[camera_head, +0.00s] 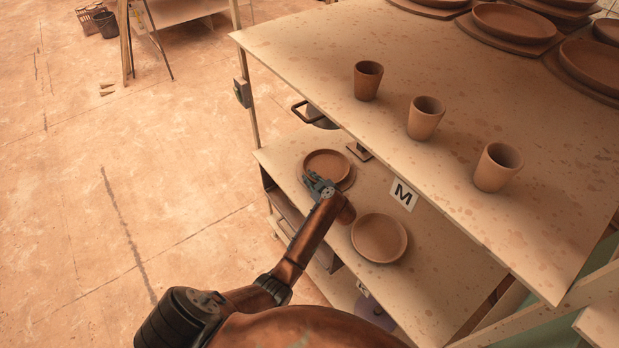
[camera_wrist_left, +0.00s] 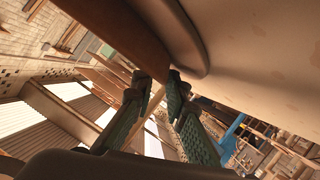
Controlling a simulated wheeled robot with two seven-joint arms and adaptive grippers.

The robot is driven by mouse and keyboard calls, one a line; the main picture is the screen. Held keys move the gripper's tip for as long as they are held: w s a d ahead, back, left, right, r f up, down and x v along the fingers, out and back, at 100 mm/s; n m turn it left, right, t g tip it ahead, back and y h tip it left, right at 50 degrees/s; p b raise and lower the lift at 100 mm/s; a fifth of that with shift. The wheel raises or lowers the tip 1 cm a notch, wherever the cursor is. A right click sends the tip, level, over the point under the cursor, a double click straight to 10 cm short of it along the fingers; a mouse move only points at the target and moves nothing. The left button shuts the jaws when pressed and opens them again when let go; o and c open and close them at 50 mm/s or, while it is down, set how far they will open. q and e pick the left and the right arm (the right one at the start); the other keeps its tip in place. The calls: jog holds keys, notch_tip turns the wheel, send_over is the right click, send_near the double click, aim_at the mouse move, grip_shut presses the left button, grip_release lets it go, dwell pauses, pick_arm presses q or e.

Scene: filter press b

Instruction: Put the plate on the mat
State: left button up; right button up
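The round brown clay plate (camera_head: 326,163) is at the far left end of the lower shelf. My left gripper (camera_head: 312,182) is at its near-left rim. In the left wrist view, the plate's dark edge (camera_wrist_left: 132,28) runs in between the two fingertips (camera_wrist_left: 159,78), which appear closed on it. The round mat (camera_head: 346,183) shows partly below and right of the plate, which covers the rest; its curved edge also shows in the left wrist view (camera_wrist_left: 190,38). I cannot tell whether plate and mat touch. My right gripper is not in view.
The upper board (camera_head: 420,55) overhangs the shelf and holds three cups (camera_head: 426,118) and several dishes. Open floor lies left.

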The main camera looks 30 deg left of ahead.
pick_arm(q)
jog(key=shift+o, duration=0.8)
jog(key=shift+r, duration=0.1)
jog(key=p+v, duration=0.1)
jog(key=v, duration=1)
jog(key=shift+s, duration=0.1)
jog(key=shift+s+d+r, duration=0.2)
jog(key=shift+d, duration=0.2)
jog(key=shift+a+r, duration=0.1)
